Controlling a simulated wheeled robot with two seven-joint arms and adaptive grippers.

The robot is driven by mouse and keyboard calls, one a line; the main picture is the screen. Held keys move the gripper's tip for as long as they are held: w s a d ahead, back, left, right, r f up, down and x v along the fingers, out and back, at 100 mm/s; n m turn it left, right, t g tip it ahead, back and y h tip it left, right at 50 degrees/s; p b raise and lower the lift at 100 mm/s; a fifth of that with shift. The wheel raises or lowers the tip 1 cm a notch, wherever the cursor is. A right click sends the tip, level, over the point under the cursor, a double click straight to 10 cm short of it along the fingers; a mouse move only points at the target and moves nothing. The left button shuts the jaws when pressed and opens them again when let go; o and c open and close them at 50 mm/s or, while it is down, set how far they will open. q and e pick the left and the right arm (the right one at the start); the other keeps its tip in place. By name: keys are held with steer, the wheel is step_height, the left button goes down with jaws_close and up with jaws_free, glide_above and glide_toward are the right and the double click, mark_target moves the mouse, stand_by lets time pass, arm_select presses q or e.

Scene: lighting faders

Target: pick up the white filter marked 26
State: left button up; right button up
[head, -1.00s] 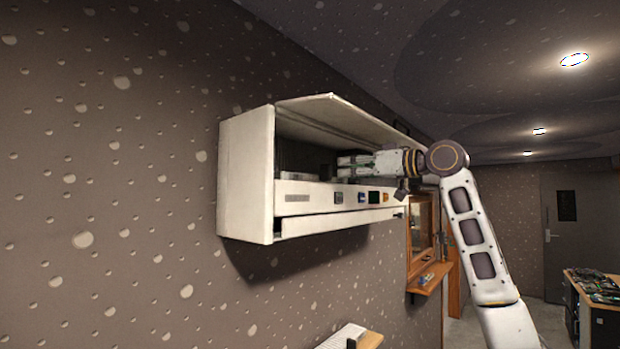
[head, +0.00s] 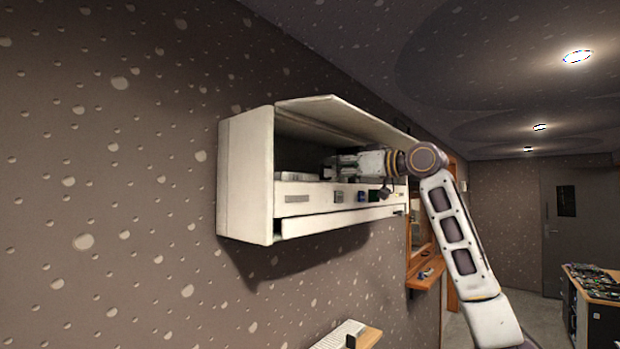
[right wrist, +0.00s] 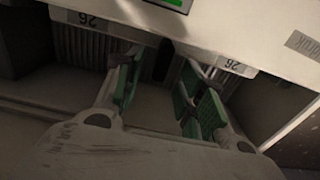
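A pleated filter with a white edge marked 26 (right wrist: 85,21) shows at the upper left of the right wrist view. A second pale label marked 26 (right wrist: 231,66) shows right of it, on another ribbed piece partly behind a finger. My right gripper (right wrist: 160,95) is open, its green-padded fingers apart and pointing toward these pieces. I see no filter clamped between them. In the head view, the right gripper (head: 329,166) is inside the open wall cabinet (head: 246,178). A white item (head: 297,176) lies at the cabinet's left. My left gripper is out of view.
The cabinet's raised lid (head: 335,108) is above my right gripper, and its front panel (head: 305,198) with small coloured modules is below. A wooden-framed window ledge (head: 428,273) stands beyond the cabinet. A white slatted item (head: 340,335) is low in front.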

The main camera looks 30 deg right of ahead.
mark_target(331, 167)
steer(key=shift+p+x, duration=0.65)
steer(key=shift+x, duration=1.1)
steer(key=shift+r, duration=0.1)
jaws_close()
